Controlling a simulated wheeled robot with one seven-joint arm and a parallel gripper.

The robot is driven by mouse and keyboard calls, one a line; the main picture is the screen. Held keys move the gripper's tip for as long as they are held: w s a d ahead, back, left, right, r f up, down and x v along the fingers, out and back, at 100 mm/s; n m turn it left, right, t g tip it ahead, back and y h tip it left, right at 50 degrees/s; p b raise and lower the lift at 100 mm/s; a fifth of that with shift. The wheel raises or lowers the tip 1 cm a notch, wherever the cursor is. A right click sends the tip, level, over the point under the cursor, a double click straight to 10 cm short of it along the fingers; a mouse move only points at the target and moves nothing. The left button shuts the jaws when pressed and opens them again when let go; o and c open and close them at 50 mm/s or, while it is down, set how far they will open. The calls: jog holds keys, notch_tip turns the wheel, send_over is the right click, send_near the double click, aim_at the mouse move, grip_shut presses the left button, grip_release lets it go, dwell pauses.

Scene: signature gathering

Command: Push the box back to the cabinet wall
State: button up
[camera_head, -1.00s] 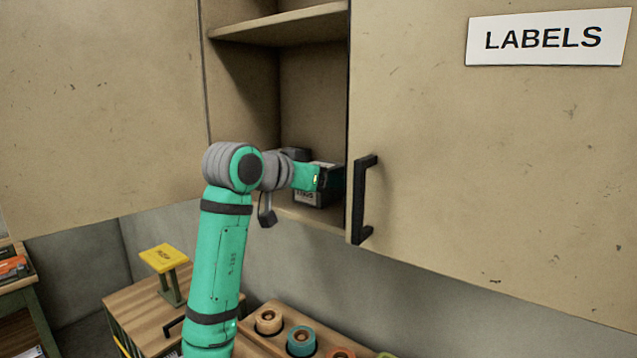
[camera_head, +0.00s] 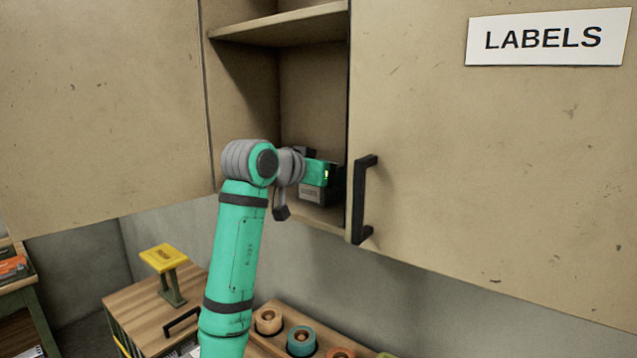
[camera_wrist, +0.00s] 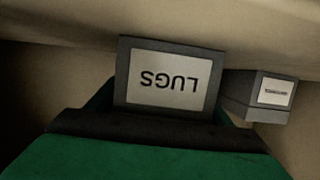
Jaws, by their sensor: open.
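A dark grey box with a white label (camera_head: 311,194) stands on the lower shelf of the open cabinet, partly hidden by my arm. In the wrist view the box (camera_wrist: 168,78) appears upside down, and its label reads "LUGS". My gripper (camera_head: 335,181) is inside the cabinet, at the box's upper part in the picture. In the wrist view my gripper (camera_wrist: 163,118) is open, with green parts showing on either side of the box. I cannot tell whether it touches the box. The cabinet's back wall (camera_head: 312,100) shows above, and the gap behind the box is hidden.
A second, smaller labelled grey box (camera_wrist: 262,96) stands beside it in the wrist view. The cabinet door with a black handle (camera_head: 361,200) stands close on the right. An upper shelf (camera_head: 285,24) is overhead. Coloured rolls (camera_head: 301,340) sit below.

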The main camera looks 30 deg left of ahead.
aim_at(312, 203)
jog(key=shift+w+d, duration=0.2)
jog(key=shift+w, duration=2.25)
jog(key=shift+s+a, duration=0.15)
jog(key=shift+s, duration=2)
jog(key=shift+s+a, duration=0.2)
jog(key=shift+s, duration=1.95)
jog(key=shift+s+a, duration=0.15)
jog(key=shift+s, duration=2)
